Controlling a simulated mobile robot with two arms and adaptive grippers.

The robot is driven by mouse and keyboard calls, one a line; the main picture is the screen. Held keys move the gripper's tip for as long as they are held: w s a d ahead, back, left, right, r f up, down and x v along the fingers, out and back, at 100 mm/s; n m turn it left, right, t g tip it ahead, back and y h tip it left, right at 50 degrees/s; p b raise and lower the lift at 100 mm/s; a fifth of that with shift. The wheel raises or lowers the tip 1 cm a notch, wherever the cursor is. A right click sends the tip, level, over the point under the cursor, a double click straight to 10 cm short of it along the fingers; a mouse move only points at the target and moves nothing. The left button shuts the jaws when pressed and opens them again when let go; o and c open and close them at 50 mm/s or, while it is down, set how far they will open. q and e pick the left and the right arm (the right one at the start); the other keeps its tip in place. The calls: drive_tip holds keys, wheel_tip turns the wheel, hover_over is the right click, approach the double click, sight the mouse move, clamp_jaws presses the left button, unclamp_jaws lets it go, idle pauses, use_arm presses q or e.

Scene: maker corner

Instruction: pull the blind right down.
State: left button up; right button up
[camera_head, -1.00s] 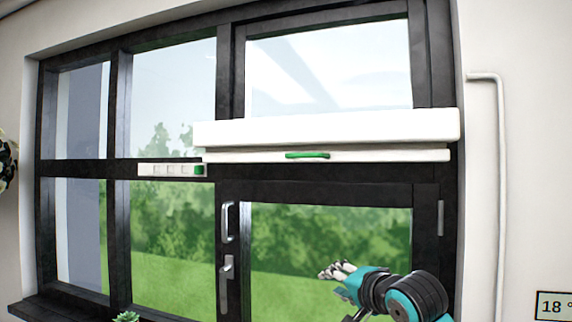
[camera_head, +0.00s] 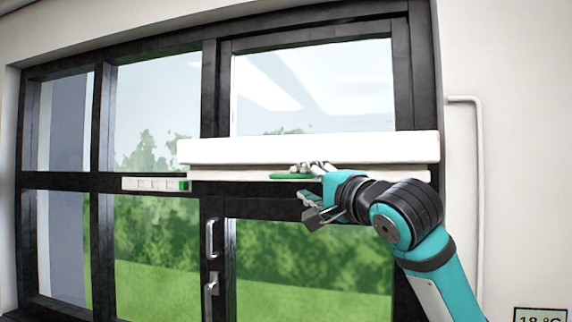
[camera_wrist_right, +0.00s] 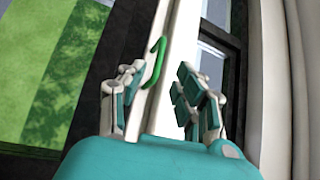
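The blind is rolled up in a long white casing (camera_head: 310,147) across the window. Its pale bottom bar (camera_head: 230,175) shows just under the casing. A green handle (camera_head: 285,177) sits on the bar and also shows in the right wrist view (camera_wrist_right: 155,62). My right gripper (camera_head: 309,184) is at the right end of the handle, fingers pointing left and partly covering it. In the right wrist view its fingers (camera_wrist_right: 158,90) are spread, with the handle between them and slightly ahead. I cannot see firm contact. My left gripper is not in view.
A white strip with several buttons, one green (camera_head: 183,185), is on the frame left of the blind. A window handle (camera_head: 211,285) is below. A white pipe (camera_head: 478,190) runs down the right wall. The glass below the blind is uncovered.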

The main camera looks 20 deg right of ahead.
sight(288, 177)
drive_tip(key=p+x, duration=0.4)
drive_tip(key=x, duration=0.4)
drive_tip(key=shift+w, duration=0.2)
clamp_jaws()
